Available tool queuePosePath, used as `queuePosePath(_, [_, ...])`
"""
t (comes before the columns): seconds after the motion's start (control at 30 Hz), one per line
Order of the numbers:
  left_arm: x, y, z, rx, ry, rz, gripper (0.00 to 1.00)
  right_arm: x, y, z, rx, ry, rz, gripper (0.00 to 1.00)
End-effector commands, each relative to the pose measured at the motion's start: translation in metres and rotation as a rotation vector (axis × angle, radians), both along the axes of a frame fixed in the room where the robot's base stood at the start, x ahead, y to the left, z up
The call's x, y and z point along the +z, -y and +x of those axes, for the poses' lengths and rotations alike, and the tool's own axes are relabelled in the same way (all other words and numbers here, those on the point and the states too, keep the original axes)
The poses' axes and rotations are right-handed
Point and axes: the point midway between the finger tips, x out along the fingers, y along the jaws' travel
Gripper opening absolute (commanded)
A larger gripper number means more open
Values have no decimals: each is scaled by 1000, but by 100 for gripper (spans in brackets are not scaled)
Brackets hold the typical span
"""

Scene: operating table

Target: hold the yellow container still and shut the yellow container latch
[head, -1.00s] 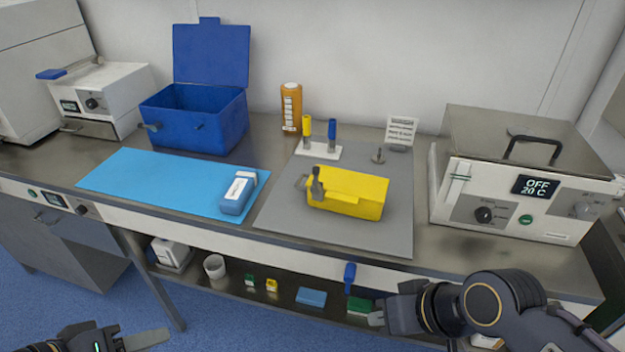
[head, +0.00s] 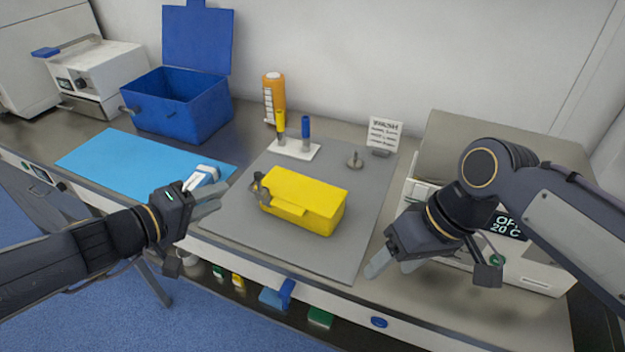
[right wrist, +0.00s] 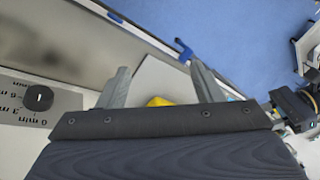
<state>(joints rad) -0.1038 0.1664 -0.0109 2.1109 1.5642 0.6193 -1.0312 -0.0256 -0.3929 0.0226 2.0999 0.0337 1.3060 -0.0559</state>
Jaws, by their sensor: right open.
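The yellow container (head: 312,193) sits on the grey mat, apart from both grippers, with its lid down. A grey metal latch part (head: 261,188) shows at its left end; whether it is fastened is too small to tell. My left gripper (head: 213,200) is just left of the container, pointing at it; its finger gap is unclear. My right gripper (head: 392,268) is open and empty, right of and nearer than the container, over the bench's front. In the right wrist view, a small piece of the yellow container (right wrist: 158,101) shows between the open fingers (right wrist: 160,80).
The grey mat (head: 235,225) has clear room around the container. Behind stand a white rack (head: 292,150) with yellow and blue tools, an orange bottle (head: 272,95) and a sign (head: 383,133). The open blue box (head: 180,105) is back left; the white heater unit (head: 545,275) is right.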

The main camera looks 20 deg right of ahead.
Motion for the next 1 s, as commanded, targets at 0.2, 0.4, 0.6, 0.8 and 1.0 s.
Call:
queuePosePath(0.2, [0, 0, 0, -1, 0, 0, 36, 41, -7, 45, 259, -237, -32, 89])
queuePosePath(0.4, [0, 0, 0, -1, 0, 0, 36, 26, -19, 122, 483, -239, -178, 100])
queuePosePath(0.6, [0, 0, 0, -1, 0, 0, 36, -11, -36, 198, 656, -78, -338, 100])
queuePosePath(0.8, [0, 0, 0, -1, 0, 0, 36, -27, -45, 232, 736, 8, -403, 100])
queuePosePath(1.0, [0, 0, 0, -1, 0, 0, 36, -49, -46, 235, 746, 16, -410, 100])
